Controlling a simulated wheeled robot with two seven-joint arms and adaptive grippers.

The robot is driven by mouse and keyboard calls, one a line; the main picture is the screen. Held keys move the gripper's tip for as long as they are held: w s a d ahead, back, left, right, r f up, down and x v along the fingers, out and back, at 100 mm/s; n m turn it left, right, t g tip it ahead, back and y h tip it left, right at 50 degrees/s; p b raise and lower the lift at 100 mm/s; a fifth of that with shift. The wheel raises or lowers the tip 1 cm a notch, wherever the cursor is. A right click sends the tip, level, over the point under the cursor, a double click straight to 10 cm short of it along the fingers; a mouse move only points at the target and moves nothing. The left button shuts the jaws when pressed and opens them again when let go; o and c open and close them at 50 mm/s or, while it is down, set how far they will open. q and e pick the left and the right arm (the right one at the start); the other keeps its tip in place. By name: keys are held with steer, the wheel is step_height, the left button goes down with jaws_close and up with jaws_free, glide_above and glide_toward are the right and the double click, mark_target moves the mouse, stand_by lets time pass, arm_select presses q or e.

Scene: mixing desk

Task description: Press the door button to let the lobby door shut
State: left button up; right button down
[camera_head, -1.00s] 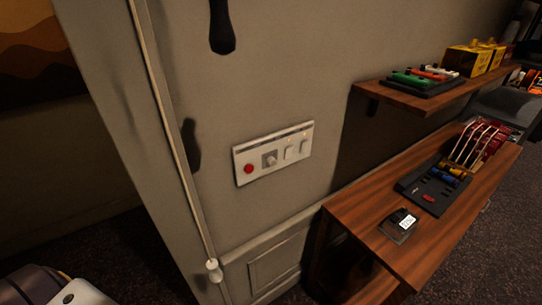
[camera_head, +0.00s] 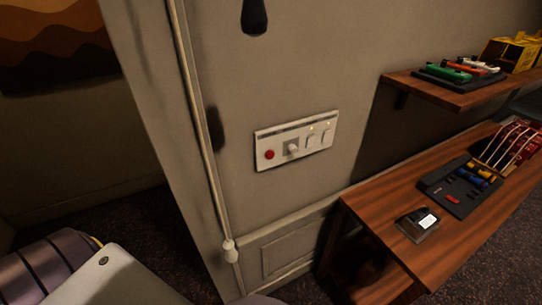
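A white wall panel (camera_head: 296,140) is fixed to the beige wall near the middle of the head view. It carries a round red button (camera_head: 269,155) at its left end, a pale knob (camera_head: 292,147) beside it, and two white rocker switches (camera_head: 319,137) to the right. Small lit dots show above the switches. No labels are readable, so I cannot tell which control is the door button. No door is clearly visible. Neither gripper is in view; only parts of my own body show at the lower left.
A wooden desk (camera_head: 385,222) at right holds a black control box (camera_head: 461,188) and a small device with a display (camera_head: 417,224). A shelf (camera_head: 459,97) juts out above it.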

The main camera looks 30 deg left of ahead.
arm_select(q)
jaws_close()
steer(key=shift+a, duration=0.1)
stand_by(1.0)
